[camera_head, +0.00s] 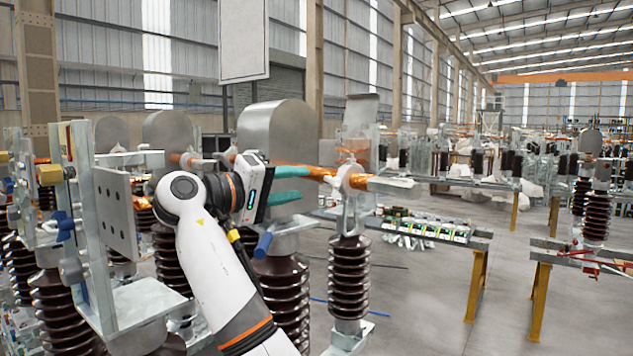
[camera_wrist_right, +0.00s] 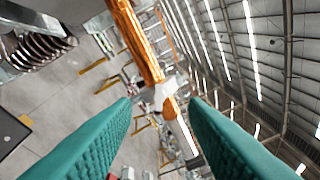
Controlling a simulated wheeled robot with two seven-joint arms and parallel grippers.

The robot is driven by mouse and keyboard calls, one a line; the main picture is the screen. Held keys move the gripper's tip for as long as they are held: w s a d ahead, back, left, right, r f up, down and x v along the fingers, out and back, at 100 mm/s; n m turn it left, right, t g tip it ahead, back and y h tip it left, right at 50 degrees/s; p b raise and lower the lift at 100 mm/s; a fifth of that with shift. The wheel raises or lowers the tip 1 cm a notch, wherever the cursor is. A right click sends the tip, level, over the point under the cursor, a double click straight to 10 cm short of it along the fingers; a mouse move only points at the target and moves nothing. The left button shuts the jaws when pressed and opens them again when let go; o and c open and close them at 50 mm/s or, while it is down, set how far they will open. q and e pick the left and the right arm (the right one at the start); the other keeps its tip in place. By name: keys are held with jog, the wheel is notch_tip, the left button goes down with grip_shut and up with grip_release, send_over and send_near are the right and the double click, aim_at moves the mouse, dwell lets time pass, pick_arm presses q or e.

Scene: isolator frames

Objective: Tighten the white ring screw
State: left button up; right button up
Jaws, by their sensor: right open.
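The white ring screw (camera_head: 349,177) sits on the copper-coloured bar (camera_head: 376,183) above a brown ribbed insulator, right of centre in the head view. My right gripper (camera_head: 304,184) has two teal fingers, apart and empty, pointing right toward the screw with a gap left before it. In the right wrist view, a white piece that looks like the ring screw (camera_wrist_right: 165,94) shows beyond the fingertips, between the two fingers (camera_wrist_right: 160,103). The copper bar (camera_wrist_right: 138,42) runs down to it from the top. My left gripper is not in view.
Large brown insulators (camera_head: 281,290) and a grey metal plate (camera_head: 118,215) stand close around my right arm. A rounded metal housing (camera_head: 278,130) is behind the gripper. A bench with small parts (camera_head: 430,229) stands to the right. Open floor (camera_head: 415,300) lies in front of it.

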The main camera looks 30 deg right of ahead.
aim_at(327, 180)
jog(key=d+p, duration=0.1)
jog(key=d, duration=0.2)
jog(key=w+d+p, duration=0.1)
jog(key=d+p, duration=0.1)
jog(key=d, duration=0.1)
jog(key=shift+w+d, duration=0.1)
jog(key=shift+d, duration=0.05)
jog(key=shift+d+p, duration=0.45)
jog(key=shift+d, duration=0.15)
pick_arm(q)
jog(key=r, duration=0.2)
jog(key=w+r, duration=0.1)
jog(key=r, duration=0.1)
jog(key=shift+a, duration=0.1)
